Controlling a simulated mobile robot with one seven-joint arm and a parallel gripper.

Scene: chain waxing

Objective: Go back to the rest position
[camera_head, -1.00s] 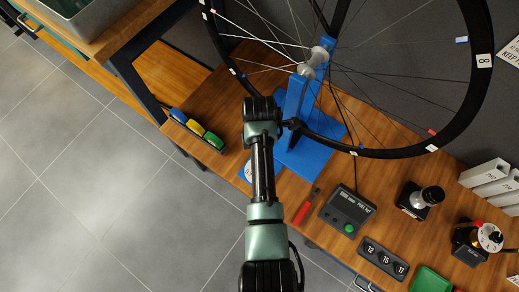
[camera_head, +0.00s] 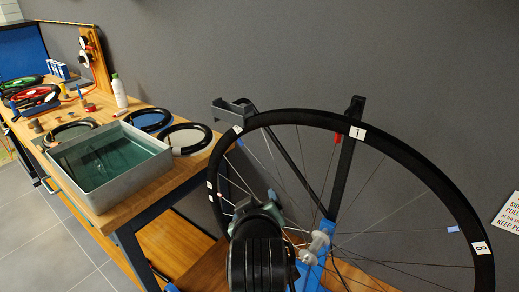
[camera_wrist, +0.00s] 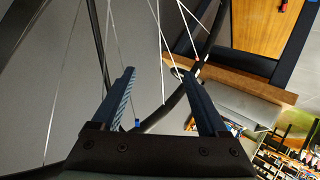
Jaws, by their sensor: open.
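My gripper (camera_wrist: 165,105) is open in the wrist view, its two blue fingers spread apart with nothing visible held between them. Spokes and the dark rim of a large wheel (camera_wrist: 190,92) show behind and between the fingers; I cannot tell whether they touch. In the head view the wheel (camera_head: 375,141) stands upright on a blue stand (camera_head: 312,274). My arm rises at the bottom centre, in front of the wheel's lower left part. The gripper's fingertips cannot be made out there.
A grey metal tank (camera_head: 112,165) of greenish liquid stands on a wooden bench (camera_head: 125,212) at left. Grey floor (camera_head: 60,235) is free at lower left. A sign (camera_head: 510,210) is at right.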

